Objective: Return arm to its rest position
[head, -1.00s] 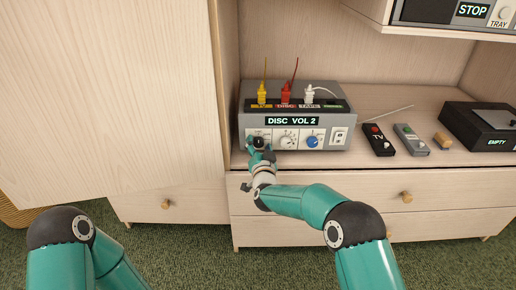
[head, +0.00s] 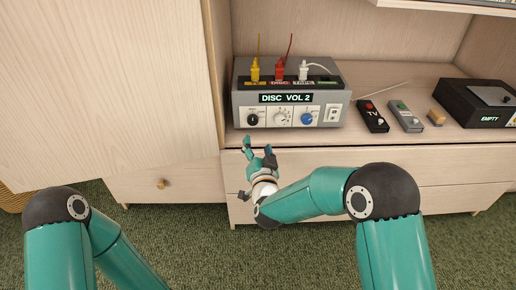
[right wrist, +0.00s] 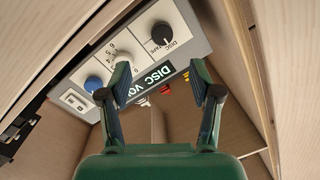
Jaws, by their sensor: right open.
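My right gripper (head: 259,155) is open and empty in the head view, in front of the cabinet's drawer fronts and just below the shelf edge. It is apart from the grey switch box (head: 291,99), whose display reads "DISC VOL 2". In the right wrist view the two fingers of the right gripper (right wrist: 163,84) stand apart, with the box (right wrist: 188,32) upside down beyond them. The box has a black knob (head: 253,119), a white knob (head: 280,118) and a blue knob (head: 307,119). My left arm shows at the lower left of the head view; its gripper is out of the picture.
Yellow (head: 255,70), red (head: 277,70) and white (head: 304,71) plugs stand on the box. Two remotes, dark (head: 372,117) and grey (head: 406,117), and a black device (head: 480,103) reading "EMPTY" sit to the right. A cabinet door (head: 105,85) stands at left. Green carpet (head: 290,250) lies below.

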